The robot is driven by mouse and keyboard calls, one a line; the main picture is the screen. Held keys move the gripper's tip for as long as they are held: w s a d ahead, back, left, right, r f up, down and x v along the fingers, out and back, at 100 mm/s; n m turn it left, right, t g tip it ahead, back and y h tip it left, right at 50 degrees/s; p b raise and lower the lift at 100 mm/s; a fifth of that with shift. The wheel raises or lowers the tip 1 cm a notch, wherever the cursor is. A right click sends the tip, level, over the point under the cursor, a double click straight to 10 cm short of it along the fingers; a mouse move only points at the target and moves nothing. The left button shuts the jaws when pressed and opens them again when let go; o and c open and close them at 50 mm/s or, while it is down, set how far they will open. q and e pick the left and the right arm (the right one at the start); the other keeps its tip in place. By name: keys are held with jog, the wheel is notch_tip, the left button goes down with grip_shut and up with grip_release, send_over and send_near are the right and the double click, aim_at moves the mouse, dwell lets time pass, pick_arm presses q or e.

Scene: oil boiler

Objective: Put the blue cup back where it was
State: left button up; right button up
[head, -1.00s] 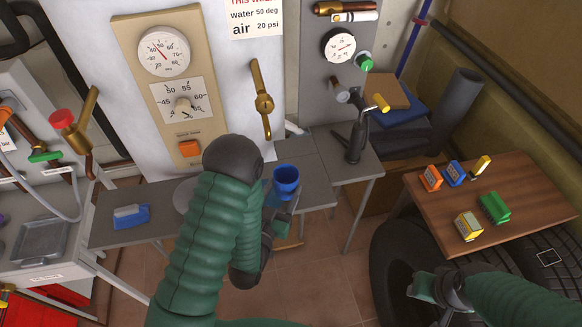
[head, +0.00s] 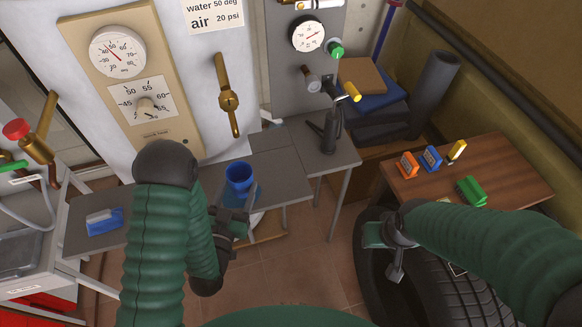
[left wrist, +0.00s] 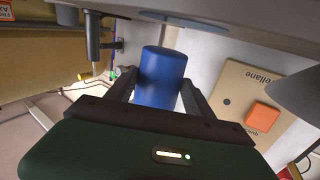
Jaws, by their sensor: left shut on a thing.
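The blue cup (head: 240,180) is upright with its open top up, in front of the boiler in the head view. My left gripper (head: 240,203) is shut on it, and the left wrist view shows the cup (left wrist: 161,80) between its two dark fingers. The cup appears against the front part of the grey table (head: 275,165); I cannot tell whether its base touches it. My right gripper (head: 386,240) is low on the right, in front of the black tyre, away from the cup. Its finger opening is not clear.
A blue-and-grey item (head: 104,222) lies on the table's left part. A black stand (head: 331,130) is on the right part. A wooden table (head: 500,170) holds small coloured blocks. A brass lever (head: 229,97) sticks out above the cup. Bare table shows around the cup.

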pick_arm(q)
jog(key=s+d+r+m+g+h, duration=0.1)
jog(key=s+d+m+h, duration=0.1)
jog(key=d+h, duration=0.15)
jog(key=s+d+m+g+h, duration=0.1)
jog(key=s+d+m+h, duration=0.15)
jog(key=d, duration=0.25)
jog(key=shift+g, duration=0.3)
jog(key=b+x, duration=0.4)
jog(key=a+b+x, duration=0.1)
jog(key=x, duration=0.2)
jog(key=shift+w+f+b, duration=0.15)
jog(key=shift+w+b, duration=0.1)
jog(key=shift+b, duration=0.15)
jog(key=w, duration=0.2)
jog(key=w+d, duration=0.1)
jog(key=w, duration=0.2)
jog(key=w+d+f, duration=0.1)
jog(key=w, duration=0.1)
jog(key=shift+w, duration=0.4)
jog(key=shift+w+f+b, duration=0.1)
jog(key=shift+w+b, duration=0.2)
jog(key=shift+f+b, duration=0.5)
jog(key=shift+f, duration=1.1)
jog(key=shift+f, duration=0.15)
jog(key=o, duration=1.6)
